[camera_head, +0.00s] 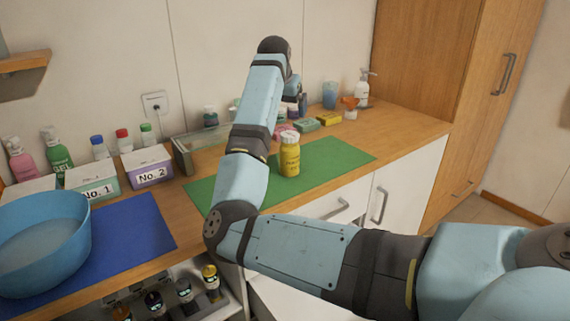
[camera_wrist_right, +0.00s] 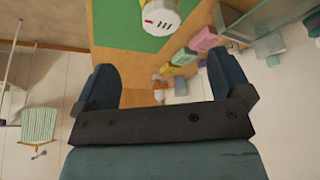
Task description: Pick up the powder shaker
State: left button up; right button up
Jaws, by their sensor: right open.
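The powder shaker (camera_head: 289,158) is a yellow bottle with a label, standing upright on the green mat (camera_head: 335,155). In the right wrist view, the shaker's white top with small dark holes (camera_wrist_right: 162,18) shows at the upper edge, and the rest of it is mostly cut off. My right gripper (camera_wrist_right: 162,78) is open and empty, its two dark fingers spread apart, with the shaker beyond them. In the head view the right gripper (camera_head: 294,103) is partly hidden by my arm, above and behind the shaker. My left gripper is not in view.
Small boxes (camera_head: 306,124) and a white pump bottle (camera_head: 363,90) stand at the back right. A glass tray (camera_head: 183,158) is behind the green mat. At left are a blue basin (camera_head: 75,240), a blue mat (camera_head: 140,235) and labelled boxes (camera_head: 150,176). Mat right of the shaker is clear.

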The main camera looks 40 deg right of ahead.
aim_at(288, 135)
jog(key=b+x, duration=0.1)
jog(key=x, duration=0.6)
jog(key=shift+d+f, duration=0.15)
jog(key=shift+f, duration=0.15)
jog(key=shift+b+x, duration=0.5)
jog(key=shift+x, duration=2.45)
jog(key=shift+a, duration=0.25)
jog(key=c, duration=1.3)
